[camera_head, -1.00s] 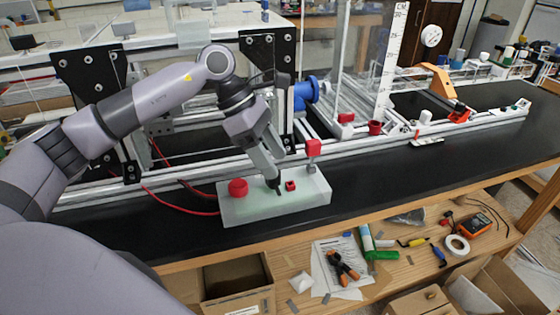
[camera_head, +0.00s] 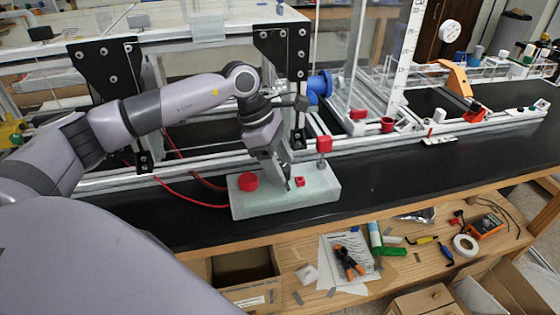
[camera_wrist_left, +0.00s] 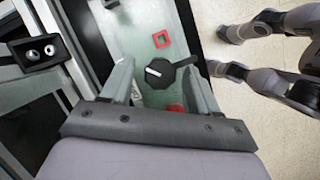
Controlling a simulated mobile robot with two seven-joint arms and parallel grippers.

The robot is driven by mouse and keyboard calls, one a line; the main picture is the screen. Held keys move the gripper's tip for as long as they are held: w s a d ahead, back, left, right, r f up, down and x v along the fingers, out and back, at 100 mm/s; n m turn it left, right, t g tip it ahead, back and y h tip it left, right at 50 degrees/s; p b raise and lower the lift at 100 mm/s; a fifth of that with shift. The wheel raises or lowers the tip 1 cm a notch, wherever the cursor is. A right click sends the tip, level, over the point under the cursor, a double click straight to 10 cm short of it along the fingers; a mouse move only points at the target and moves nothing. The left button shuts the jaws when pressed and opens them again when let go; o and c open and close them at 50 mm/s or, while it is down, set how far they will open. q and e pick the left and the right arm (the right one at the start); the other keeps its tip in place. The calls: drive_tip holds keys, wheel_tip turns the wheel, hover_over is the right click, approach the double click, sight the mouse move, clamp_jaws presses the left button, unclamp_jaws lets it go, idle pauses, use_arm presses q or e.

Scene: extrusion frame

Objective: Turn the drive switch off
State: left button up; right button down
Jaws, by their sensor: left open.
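A pale greenish control box (camera_head: 240,208) stands on the black bench top, also filling the middle of the left wrist view (camera_wrist_left: 150,20). It carries a round red button (camera_head: 248,181), a small red square part (camera_head: 300,182) and a black knob (camera_wrist_left: 160,80) with a white pointer mark. Which of these is the drive switch is not labelled. My left gripper (camera_head: 287,184) is open over the box, its fingers on either side of the knob in the left wrist view (camera_wrist_left: 158,72). I cannot tell whether they touch it. The knob is hidden in the head view.
A red block on a post (camera_head: 324,146) stands close behind the box's right end. An aluminium rail (camera_head: 400,143) runs behind, with black plates (camera_head: 285,50) and red cables (camera_head: 190,195). The bench right of the box is clear.

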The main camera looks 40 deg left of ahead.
use_arm(q)
drive_tip(key=c, duration=1)
drive_tip(key=shift+c, duration=0.2)
